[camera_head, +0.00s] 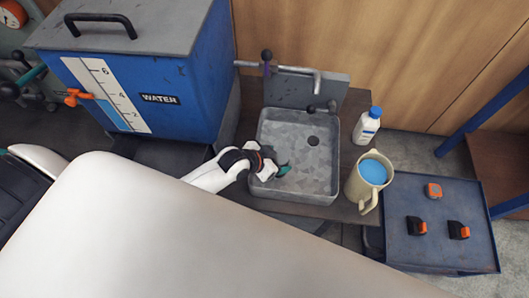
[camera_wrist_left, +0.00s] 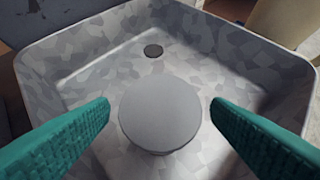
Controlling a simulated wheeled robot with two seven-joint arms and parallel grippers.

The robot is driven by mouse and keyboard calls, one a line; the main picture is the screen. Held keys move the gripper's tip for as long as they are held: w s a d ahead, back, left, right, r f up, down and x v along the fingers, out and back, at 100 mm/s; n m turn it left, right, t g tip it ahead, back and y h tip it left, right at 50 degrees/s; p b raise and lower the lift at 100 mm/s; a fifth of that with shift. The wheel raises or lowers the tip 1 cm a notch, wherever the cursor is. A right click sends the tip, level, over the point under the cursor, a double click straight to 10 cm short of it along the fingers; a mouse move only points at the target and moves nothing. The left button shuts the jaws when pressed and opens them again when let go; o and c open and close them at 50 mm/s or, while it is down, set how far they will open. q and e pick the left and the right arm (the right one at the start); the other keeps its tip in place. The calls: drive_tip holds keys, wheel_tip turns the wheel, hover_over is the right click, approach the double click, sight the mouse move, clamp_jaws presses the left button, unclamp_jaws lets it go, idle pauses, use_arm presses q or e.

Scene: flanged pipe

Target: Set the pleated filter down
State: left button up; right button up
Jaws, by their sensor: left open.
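A grey round-topped piece (camera_wrist_left: 160,114), seen end-on, stands in the metal sink (camera_wrist_left: 245,72) between my left fingertips. It is probably the pleated filter, but its sides and any pleats are hidden. My left gripper (camera_wrist_left: 160,118) is open around it, with a clear gap on each side. In the head view my left gripper (camera_head: 278,171) is low over the left part of the sink (camera_head: 310,188), and its teal fingertip shows; I cannot make out the filter there. My right gripper is not in view.
The drain hole (camera_wrist_left: 153,50) lies beyond the round piece. A tap (camera_head: 300,72) is behind the sink. A white bottle (camera_head: 366,128) and a jug (camera_head: 358,190) of blue liquid stand right of it. A blue water tank (camera_head: 190,85) is left. A blue cart (camera_head: 445,255) holds several orange-marked items.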

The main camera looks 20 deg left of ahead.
use_arm(q)
drive_tip(key=v, duration=0.8)
idle(0.4)
